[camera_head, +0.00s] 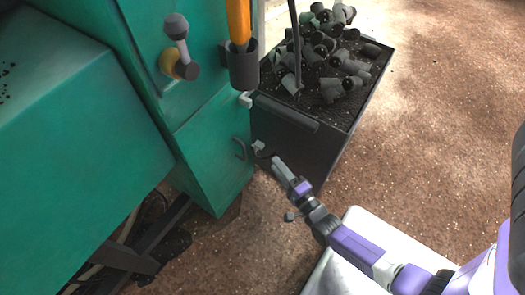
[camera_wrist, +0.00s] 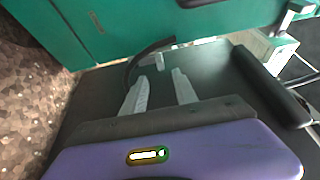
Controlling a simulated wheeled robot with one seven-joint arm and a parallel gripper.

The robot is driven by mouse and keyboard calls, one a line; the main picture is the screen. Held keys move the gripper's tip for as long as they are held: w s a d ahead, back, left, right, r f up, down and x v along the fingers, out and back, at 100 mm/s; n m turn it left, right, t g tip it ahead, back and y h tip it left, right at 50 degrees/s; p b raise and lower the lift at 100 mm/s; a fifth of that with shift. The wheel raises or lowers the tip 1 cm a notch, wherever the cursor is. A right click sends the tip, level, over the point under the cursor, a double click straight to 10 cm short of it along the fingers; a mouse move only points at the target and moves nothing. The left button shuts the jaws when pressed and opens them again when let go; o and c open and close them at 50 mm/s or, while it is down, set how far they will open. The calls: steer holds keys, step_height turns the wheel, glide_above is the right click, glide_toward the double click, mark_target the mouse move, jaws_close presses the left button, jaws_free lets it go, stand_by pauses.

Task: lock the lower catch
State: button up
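The lower catch (camera_head: 259,146) is a small pale piece at the edge of the green cabinet door, beside a dark curved handle (camera_head: 240,149). In the wrist view the catch (camera_wrist: 160,62) shows as a small pale tab just beyond my fingertips, roughly in line with the gap between them. The dark curved handle (camera_wrist: 148,62) arches beside it. My gripper (camera_head: 277,162) is just to the lower right of the catch. In the wrist view my gripper (camera_wrist: 161,75) has its two pale fingers apart with nothing between them. Whether the catch is locked is unclear.
The upper catch (camera_head: 245,99) is pale and sits higher on the same door edge. A black bin (camera_head: 300,145) full of dark plugs stands close behind my gripper, with a bar handle (camera_head: 288,113). A dark holder (camera_head: 243,66) with an orange handle hangs above.

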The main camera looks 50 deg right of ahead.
steer(key=b+x, duration=0.2)
steer(key=x, duration=0.5)
steer(key=shift+w+b, duration=0.3)
steer(key=shift+d, duration=0.1)
steer(key=shift+c, duration=0.2)
jaws_close()
